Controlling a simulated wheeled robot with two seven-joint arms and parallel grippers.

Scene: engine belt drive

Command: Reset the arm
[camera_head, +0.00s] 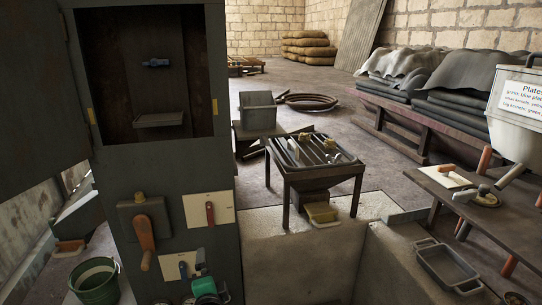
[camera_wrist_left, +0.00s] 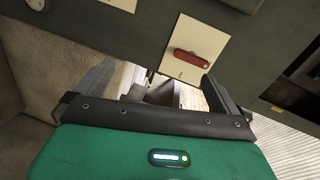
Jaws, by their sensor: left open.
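My left gripper (camera_head: 192,268) is low in front of the grey cabinet (camera_head: 165,167), its green body (camera_head: 206,288) at the bottom edge of the head view. In the left wrist view the left gripper (camera_wrist_left: 152,92) has its two fingers spread wide with nothing between them. A red handle on a cream plate (camera_wrist_left: 187,59) shows just beyond the fingers there, apart from them. In the head view a cream plate with a red handle (camera_head: 210,211) and a lower cream plate (camera_head: 172,268) are on the cabinet front. My right gripper is not in view.
An orange-handled lever (camera_head: 145,236) sticks out from the cabinet front. A green bucket (camera_head: 95,281) stands at lower left. A dark metal table (camera_head: 312,172) and a grey tray (camera_head: 446,266) are to the right. Open floor lies behind.

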